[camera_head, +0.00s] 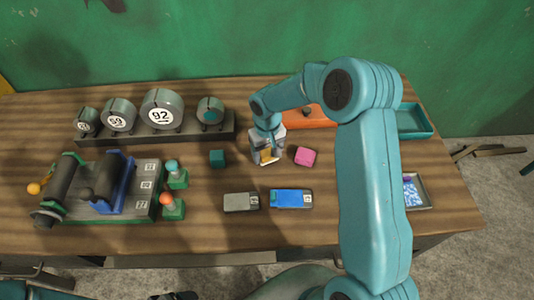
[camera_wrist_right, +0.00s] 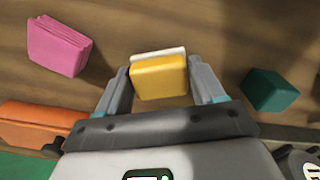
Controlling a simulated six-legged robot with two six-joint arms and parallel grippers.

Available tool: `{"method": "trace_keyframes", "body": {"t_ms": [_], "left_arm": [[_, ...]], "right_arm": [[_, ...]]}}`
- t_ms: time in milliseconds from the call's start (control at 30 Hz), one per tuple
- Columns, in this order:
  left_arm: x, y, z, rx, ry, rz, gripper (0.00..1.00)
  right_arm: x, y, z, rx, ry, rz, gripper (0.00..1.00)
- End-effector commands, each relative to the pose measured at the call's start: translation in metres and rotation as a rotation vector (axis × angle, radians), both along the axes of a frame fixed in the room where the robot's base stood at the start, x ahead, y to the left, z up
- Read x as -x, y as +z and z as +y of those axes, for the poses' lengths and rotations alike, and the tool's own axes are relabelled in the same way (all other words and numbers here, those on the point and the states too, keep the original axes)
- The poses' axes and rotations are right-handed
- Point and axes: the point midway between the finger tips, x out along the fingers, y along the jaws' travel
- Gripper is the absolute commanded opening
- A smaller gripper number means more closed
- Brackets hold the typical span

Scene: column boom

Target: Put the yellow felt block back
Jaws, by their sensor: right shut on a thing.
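The yellow felt block (camera_wrist_right: 159,78) is between the two fingers of my right gripper (camera_wrist_right: 159,85) in the right wrist view, with a pale strip along its far edge. In the head view, my right gripper (camera_head: 266,158) is low over the middle of the table, shut on the yellow block (camera_head: 267,156), which is mostly covered by the gripper. I cannot tell whether the block touches the table. The block sits between a dark teal block (camera_head: 217,158) on the left and a pink block (camera_head: 305,156) on the right. My left gripper is not in view.
Grey (camera_head: 240,202) and blue (camera_head: 291,199) flat items lie in front. An orange box (camera_head: 310,117) is behind. A rack (camera_head: 85,137) of round weights stands back left. A green tray (camera_head: 429,131) and a small tray (camera_head: 427,204) are on the right. My right arm hides part of the table.

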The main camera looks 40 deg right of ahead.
Motion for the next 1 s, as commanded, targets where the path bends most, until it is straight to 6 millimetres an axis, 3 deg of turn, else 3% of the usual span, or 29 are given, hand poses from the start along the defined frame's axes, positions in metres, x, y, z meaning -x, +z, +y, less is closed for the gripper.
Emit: {"method": "trace_keyframes", "body": {"t_ms": [133,533,567,600,633,1000], "left_arm": [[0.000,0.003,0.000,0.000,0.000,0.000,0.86],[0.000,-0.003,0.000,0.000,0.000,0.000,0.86],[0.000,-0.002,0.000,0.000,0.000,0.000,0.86],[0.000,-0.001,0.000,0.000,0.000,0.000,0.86],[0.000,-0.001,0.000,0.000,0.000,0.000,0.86],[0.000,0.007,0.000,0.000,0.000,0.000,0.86]], "right_arm": [[-0.001,-0.016,0.001,-0.001,0.000,0.000,0.40],[-0.001,-0.022,0.001,-0.001,0.000,-0.002,0.40],[-0.001,-0.021,0.001,-0.001,0.000,-0.001,0.74],[-0.001,-0.020,0.001,-0.001,0.000,-0.001,0.88],[-0.001,-0.020,0.001,-0.001,0.000,-0.001,0.94],[-0.001,-0.013,0.001,-0.001,0.000,-0.001,0.94]]}}
